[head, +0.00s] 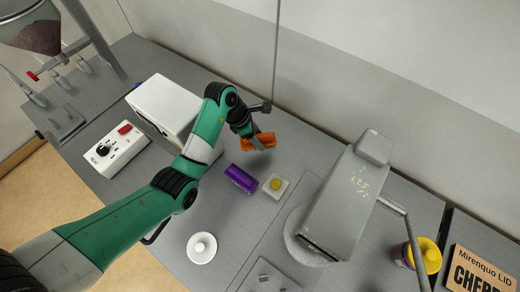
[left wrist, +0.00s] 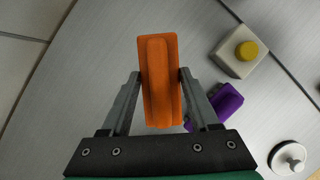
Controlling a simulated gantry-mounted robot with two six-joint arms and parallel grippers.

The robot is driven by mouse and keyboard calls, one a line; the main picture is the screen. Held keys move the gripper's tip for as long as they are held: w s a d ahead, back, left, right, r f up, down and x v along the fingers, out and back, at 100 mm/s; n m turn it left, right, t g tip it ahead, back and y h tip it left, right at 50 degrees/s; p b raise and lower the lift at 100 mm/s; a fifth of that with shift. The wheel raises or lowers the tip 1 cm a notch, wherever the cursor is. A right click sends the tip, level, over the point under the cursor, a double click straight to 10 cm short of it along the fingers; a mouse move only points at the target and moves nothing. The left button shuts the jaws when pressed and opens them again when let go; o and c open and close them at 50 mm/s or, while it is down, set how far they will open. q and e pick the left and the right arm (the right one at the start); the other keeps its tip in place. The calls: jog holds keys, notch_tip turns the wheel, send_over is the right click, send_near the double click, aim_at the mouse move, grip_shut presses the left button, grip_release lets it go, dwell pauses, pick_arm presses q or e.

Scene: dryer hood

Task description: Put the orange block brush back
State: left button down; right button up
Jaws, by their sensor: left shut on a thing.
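The orange block brush (head: 264,140) is held at the end of my green left arm, near the back wall. In the left wrist view the orange block brush (left wrist: 160,80) stands lengthwise between both fingers, which touch its sides. My left gripper (head: 256,143) is shut on it. The grey counter shows beneath it; the head view suggests the brush is above the surface, but the exact gap is unclear. My right gripper is not in view.
A purple block (head: 241,179) and a pale box with a yellow button (head: 275,187) lie just in front. A white box (head: 170,115) and control box (head: 111,148) stand left. A grey hood (head: 345,195) stands right. A white round knob (head: 202,248) is nearer.

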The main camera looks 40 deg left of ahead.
pick_arm(q)
notch_tip(320, 180, down, 3)
notch_tip(320, 180, down, 4)
jog(key=shift+r+b, duration=0.1)
jog(key=shift+b, duration=0.75)
jog(key=shift+r, duration=0.1)
jog(key=shift+c, duration=0.7)
grip_release()
jog(key=p+v, duration=0.4)
jog(key=v, duration=0.8)
